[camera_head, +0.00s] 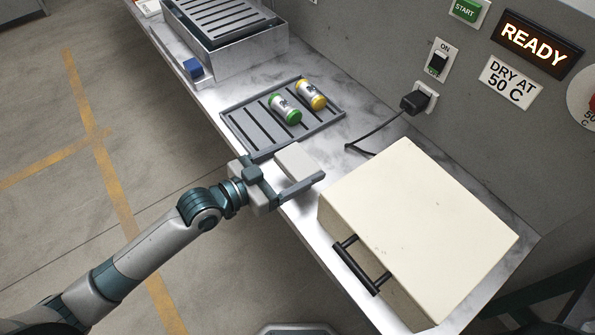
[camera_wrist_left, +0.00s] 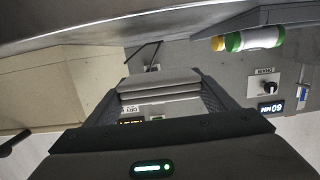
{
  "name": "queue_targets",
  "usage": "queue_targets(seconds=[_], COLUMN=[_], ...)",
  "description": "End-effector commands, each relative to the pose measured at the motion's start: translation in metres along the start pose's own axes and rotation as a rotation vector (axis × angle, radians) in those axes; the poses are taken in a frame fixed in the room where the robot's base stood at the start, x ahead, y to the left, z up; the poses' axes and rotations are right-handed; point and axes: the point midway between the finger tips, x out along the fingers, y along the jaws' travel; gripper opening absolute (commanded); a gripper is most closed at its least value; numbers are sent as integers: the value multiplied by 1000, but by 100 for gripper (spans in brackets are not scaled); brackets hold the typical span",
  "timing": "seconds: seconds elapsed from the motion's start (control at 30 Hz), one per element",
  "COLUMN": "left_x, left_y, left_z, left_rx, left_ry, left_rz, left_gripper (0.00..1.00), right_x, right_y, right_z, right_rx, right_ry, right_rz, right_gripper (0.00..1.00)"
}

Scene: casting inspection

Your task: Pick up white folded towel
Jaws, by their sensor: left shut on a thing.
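The white folded towel (camera_head: 297,160) is between the fingers of my left gripper (camera_head: 300,168), over the counter's front edge in the head view. My left gripper is shut on it. In the left wrist view, the towel (camera_wrist_left: 158,84) shows as stacked pale layers spanning the space between the two dark fingers (camera_wrist_left: 160,98). Whether it touches the counter is hard to tell. My right gripper is in neither view.
A slotted grey tray (camera_head: 248,139) holds a green-capped jar (camera_head: 285,109) and a yellow-capped jar (camera_head: 311,95). A cream box with a black handle (camera_head: 425,220) stands to the right. A metal bin (camera_head: 250,55) is at the back. A black cord (camera_head: 380,127) runs from the wall socket.

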Motion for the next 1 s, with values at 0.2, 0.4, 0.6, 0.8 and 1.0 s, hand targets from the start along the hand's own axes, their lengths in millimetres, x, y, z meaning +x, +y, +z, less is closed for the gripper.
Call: queue_targets(seconds=[0.2, 0.4, 0.6, 0.8, 1.0], left_x=[-4, -6, -6, -6, -6], left_y=[0, 0, 0, 0, 0], left_z=[-32, -42, -42, -42, -42], left_rx=[2, -1, -1, -1, 0], left_ry=[4, 1, 1, 1, 1], left_rz=[0, 0, 0, 0, 0], left_gripper=[55, 55, 55, 55, 55], right_x=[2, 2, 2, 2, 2], right_y=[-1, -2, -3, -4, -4], right_z=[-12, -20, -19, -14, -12], right_rx=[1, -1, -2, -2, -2], right_ry=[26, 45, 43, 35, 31], right_rz=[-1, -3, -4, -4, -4], right_gripper=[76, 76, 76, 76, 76])
